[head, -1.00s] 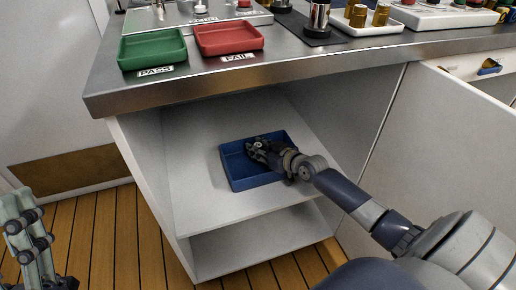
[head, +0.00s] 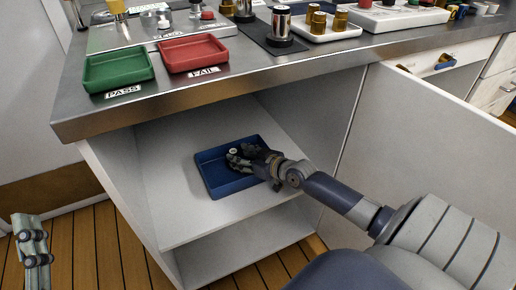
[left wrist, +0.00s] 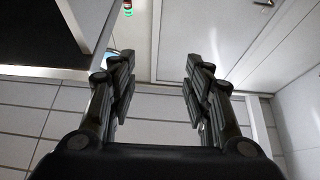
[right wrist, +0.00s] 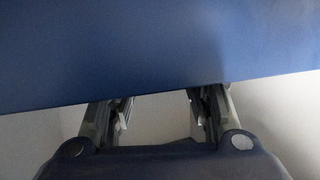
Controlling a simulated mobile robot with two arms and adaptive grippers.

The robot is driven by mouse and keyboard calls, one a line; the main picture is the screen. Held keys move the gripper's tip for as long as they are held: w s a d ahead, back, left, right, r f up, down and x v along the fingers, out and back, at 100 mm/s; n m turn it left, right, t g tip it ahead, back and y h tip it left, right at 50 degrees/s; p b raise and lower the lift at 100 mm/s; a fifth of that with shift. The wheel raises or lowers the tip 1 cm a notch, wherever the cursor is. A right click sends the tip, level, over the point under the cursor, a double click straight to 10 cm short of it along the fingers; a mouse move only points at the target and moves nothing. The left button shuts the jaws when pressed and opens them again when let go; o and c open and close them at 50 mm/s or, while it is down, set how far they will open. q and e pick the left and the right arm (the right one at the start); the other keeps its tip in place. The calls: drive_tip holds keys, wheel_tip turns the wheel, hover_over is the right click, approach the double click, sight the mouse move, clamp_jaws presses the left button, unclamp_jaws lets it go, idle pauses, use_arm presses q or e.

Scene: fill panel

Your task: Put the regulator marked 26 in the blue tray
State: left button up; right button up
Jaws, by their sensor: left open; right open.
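The blue tray (head: 215,188) sits on the upper shelf inside the open cabinet. My right gripper (head: 236,158) is open and low over the tray, reaching in from the right. A small pale spot shows at its fingertips, but I cannot tell whether it is a regulator or part of the gripper. In the right wrist view, a blue tray surface (right wrist: 160,50) fills the top, with the open fingers (right wrist: 160,105) at its edge and nothing seen between them. My left gripper (head: 30,228) is open and empty, away at the lower left. No mark 26 is readable.
The counter above holds a green PASS tray (head: 118,72), a red FAIL tray (head: 193,55), a dark cylinder on a black mat (head: 268,42) and brass cylinders on a white tray (head: 340,36). The counter edge (head: 200,95) overhangs the shelf. A cabinet door (head: 430,130) stands open at right.

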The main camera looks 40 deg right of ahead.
drive_tip(key=p+v, duration=0.1)
drive_tip(key=v, duration=0.3)
drive_tip(key=shift+s, duration=0.1)
drive_tip(key=p+v, duration=0.1)
drive_tip(key=v, duration=0.2)
use_arm(q)
wheel_tip(320, 180, down, 12)
drive_tip(key=w+a+g+y, duration=0.1)
drive_tip(key=w+g+y, duration=0.1)
drive_tip(key=g, duration=0.5)
drive_tip(key=shift+f+y, duration=0.25)
drive_tip(key=shift+y, duration=0.05)
use_arm(e)
drive_tip(key=shift+s+r, duration=0.15)
drive_tip(key=shift+s, duration=0.1)
use_arm(q)
drive_tip(key=shift+a, duration=0.1)
